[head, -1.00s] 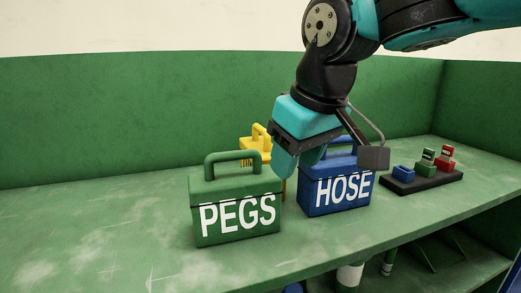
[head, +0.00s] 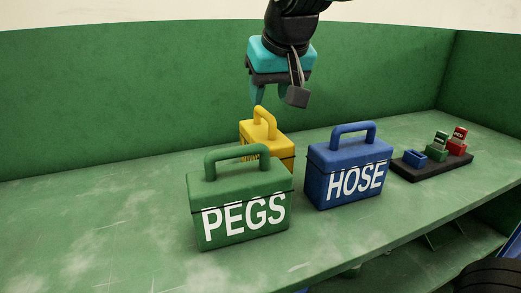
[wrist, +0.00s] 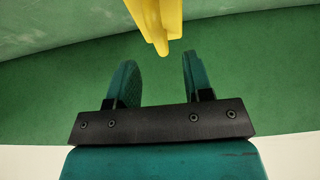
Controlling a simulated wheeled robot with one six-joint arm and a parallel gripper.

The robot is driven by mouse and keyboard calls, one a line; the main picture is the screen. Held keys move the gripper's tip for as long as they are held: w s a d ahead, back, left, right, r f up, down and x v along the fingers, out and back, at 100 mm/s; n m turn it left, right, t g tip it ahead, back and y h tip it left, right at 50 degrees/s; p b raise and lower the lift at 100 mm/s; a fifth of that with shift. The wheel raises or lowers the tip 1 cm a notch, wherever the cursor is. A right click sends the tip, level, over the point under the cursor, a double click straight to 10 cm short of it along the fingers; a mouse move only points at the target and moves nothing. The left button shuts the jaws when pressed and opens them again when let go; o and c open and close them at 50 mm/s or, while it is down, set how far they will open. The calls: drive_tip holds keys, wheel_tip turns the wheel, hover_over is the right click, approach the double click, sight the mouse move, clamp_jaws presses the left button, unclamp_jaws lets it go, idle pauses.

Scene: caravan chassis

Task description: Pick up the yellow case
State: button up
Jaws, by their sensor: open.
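The yellow case (head: 266,143) stands on the green shelf behind the green PEGS case, which hides much of its front. Its arched yellow handle (head: 264,118) points up. My gripper (head: 270,98) hangs above the yellow case, close to its handle, with nothing between its fingers. In the wrist view the two teal fingers (wrist: 156,82) are apart, and part of the yellow case (wrist: 158,20) shows at the top, just beyond the fingertips. I cannot tell the exact gap between fingertips and handle.
The green PEGS case (head: 240,203) stands in front of the yellow case. The blue HOSE case (head: 348,172) stands to the right. A dark tray (head: 432,170) with small blue, green and red pieces lies farther right. The green wall (head: 120,110) rises behind; the shelf's left side is clear.

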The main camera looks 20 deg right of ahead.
sight(264, 110)
drive_tip(key=shift+p+x, duration=1.35)
drive_tip(key=shift+x, duration=1.8)
drive_tip(key=shift+r, duration=0.1)
clamp_jaws()
drive_tip(key=shift+w, duration=0.1)
